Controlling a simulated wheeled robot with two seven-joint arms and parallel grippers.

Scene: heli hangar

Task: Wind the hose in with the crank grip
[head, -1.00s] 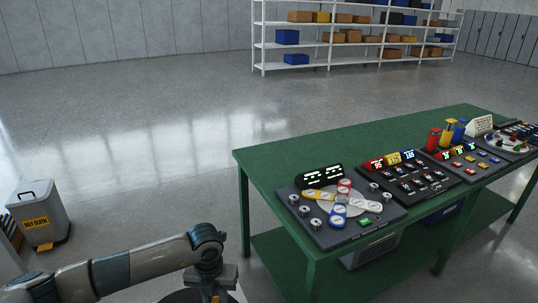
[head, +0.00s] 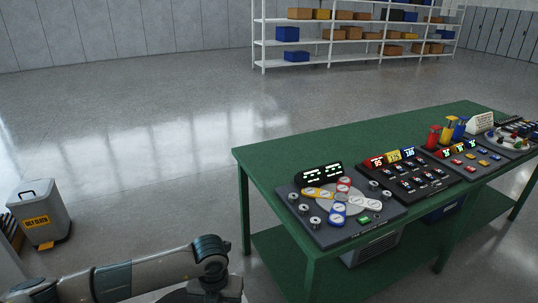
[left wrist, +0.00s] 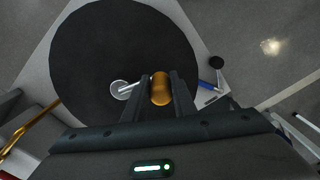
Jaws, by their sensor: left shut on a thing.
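In the left wrist view the crank grip (left wrist: 160,90) is a brass-orange cylinder between the two dark fingers of my left gripper (left wrist: 161,84), which is shut on it. A pale crank arm (left wrist: 129,87) with a round end shows just left of the grip. Behind it is a large black disc (left wrist: 105,45) on a light grey panel. In the head view my left gripper (head: 216,294) is at the bottom edge, its fingertips cut off. I cannot make out the hose for certain. My right gripper is not in view.
A green table (head: 270,155) with several control panels stands right of my left arm. A grey bin (head: 40,212) stands at the left. A white shelf (head: 329,42) is far back. The floor between is clear. A blue-handled part (left wrist: 209,87) lies right of the grip.

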